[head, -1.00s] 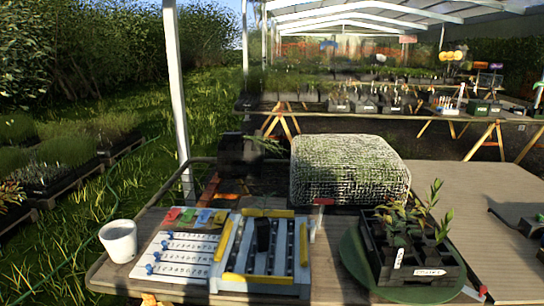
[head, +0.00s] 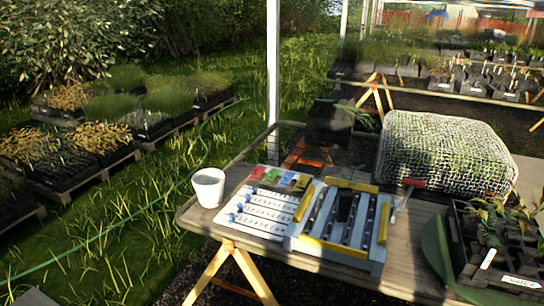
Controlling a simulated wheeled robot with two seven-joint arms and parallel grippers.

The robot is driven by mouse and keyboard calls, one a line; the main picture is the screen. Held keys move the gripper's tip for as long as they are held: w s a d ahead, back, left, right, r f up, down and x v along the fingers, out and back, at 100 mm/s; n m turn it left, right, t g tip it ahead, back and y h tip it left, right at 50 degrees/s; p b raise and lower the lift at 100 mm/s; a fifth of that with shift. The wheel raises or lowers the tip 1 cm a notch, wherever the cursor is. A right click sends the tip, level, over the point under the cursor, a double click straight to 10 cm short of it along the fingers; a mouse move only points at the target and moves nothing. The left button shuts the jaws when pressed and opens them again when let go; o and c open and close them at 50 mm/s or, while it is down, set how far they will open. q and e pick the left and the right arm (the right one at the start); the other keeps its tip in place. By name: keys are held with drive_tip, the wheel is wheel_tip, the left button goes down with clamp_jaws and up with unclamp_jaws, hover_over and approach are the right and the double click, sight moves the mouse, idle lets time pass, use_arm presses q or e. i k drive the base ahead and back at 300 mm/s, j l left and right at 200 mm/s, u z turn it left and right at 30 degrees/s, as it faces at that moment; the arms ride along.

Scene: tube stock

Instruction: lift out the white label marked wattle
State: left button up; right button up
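A black tube tray (head: 455,262) with leafy seedlings stands at the right edge of the table, partly cut off by the frame. A white label (head: 521,281) with dark lettering lies along its front side; the lettering is too small to read surely. A second white label (head: 488,258) stands tilted at the tray's near left, its marking not legible. Neither of my grippers is in view.
A green round mat (head: 436,262) lies under the tray's left side. A white board with blue knobs (head: 262,210), a yellow-edged rack (head: 326,250), a white cup (head: 209,187) and a mesh-covered block (head: 440,150) share the wooden table. Bare wood shows in front (head: 405,275).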

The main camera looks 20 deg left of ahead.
sight(488, 257)
drive_tip(key=i+l+z, duration=0.65)
drive_tip(key=i+l, duration=0.05)
drive_tip(key=i, duration=0.05)
